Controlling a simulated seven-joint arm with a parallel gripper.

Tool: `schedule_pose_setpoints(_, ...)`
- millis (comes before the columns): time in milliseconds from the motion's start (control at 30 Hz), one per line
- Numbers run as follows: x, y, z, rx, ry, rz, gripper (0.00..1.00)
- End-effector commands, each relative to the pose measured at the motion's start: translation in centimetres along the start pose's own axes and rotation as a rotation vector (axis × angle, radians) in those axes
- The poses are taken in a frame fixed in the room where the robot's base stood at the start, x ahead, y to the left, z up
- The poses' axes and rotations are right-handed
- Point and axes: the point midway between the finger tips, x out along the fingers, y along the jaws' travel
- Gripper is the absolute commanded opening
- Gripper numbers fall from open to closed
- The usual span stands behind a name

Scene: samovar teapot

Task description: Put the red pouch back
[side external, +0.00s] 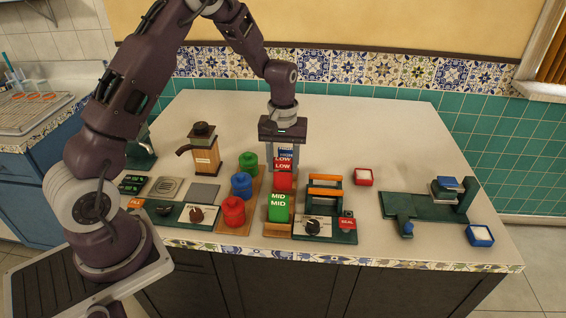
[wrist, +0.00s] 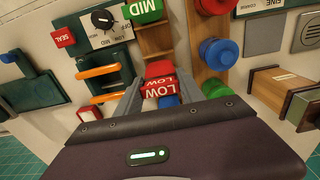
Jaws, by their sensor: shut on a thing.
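The red pouch (side external: 283,181), marked LOW, is between the fingers of my gripper (side external: 284,168). In the wrist view the red pouch (wrist: 159,80) sits between the two grey fingertips (wrist: 158,92). It is over or in the wooden rack (side external: 278,229); I cannot tell whether its bottom touches the rack. The green pouch (side external: 279,207), marked MID, stands at the near end of the rack. A blue pouch (side external: 286,154) is behind the red one, mostly hidden by it and my gripper.
Left of the rack, a wooden board holds red (side external: 233,211), blue (side external: 241,185) and green (side external: 249,164) lidded jars. Right of it stands a green sealer (side external: 325,228) with orange handles (side external: 324,192). A small red tray (side external: 363,177) is beyond. The counter's back is clear.

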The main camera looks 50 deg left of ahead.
Motion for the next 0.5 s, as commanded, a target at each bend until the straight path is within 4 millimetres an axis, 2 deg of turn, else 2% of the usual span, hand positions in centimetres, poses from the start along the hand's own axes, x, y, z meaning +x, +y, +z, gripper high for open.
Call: schedule_pose_setpoints(500,1.7,0.0,0.0,0.000,-0.001,0.000,0.00)
